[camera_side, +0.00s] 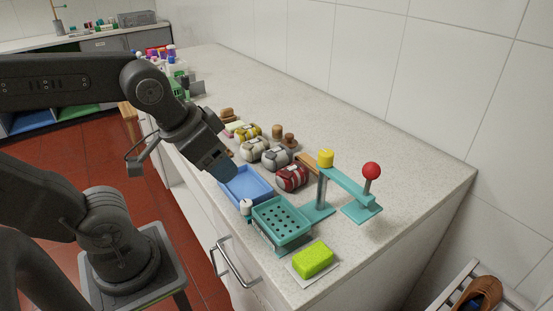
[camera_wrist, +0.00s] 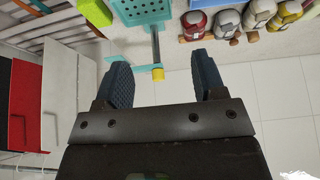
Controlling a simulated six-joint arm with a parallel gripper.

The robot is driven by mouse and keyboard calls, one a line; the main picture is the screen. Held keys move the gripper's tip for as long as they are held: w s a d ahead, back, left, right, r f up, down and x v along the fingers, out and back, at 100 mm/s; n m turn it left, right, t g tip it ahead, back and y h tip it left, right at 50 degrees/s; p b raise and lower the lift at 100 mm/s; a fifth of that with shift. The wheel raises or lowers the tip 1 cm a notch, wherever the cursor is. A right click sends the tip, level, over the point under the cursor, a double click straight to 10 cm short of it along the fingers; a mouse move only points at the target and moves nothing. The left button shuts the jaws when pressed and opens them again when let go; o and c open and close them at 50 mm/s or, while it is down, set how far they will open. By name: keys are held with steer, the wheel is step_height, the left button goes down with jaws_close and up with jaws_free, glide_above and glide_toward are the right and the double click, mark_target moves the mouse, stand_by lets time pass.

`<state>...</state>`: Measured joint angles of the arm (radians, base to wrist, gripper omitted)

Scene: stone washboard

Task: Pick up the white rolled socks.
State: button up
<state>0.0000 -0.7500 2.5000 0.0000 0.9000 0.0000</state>
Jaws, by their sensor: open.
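The white rolled socks (camera_side: 254,149) sit on the speckled counter among other rolled pairs, between the yellow pair and the grey pair. They also show at the top right of the wrist view (camera_wrist: 258,14), partly cut off by the frame edge. My gripper (camera_side: 224,172) is above the blue tray, to the left of and nearer than the socks in the side view. In the wrist view my gripper (camera_wrist: 160,62) has its two fingers wide apart with nothing held between them. The socks are outside the fingers, up and to the right.
Grey socks (camera_side: 278,157), red socks (camera_side: 292,178) and yellow socks (camera_side: 247,132) crowd the white pair. A blue tray (camera_side: 246,186), a teal perforated basket (camera_side: 282,222) and a teal stand (camera_side: 345,186) with a red ball lie nearer.

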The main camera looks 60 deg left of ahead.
steer(key=o, duration=0.6)
steer(key=shift+o, duration=0.2)
steer(key=m+g+y, duration=0.4)
steer(key=m+g, duration=0.2)
steer(key=m, duration=1.1)
glide_above(277, 151)
steer(key=d, duration=0.5)
step_height(277, 151, down, 6)
steer(key=shift+m+y, duration=0.3)
steer(key=x, duration=1.4)
steer(key=shift+w+a, duration=0.15)
steer(key=shift+a, duration=0.05)
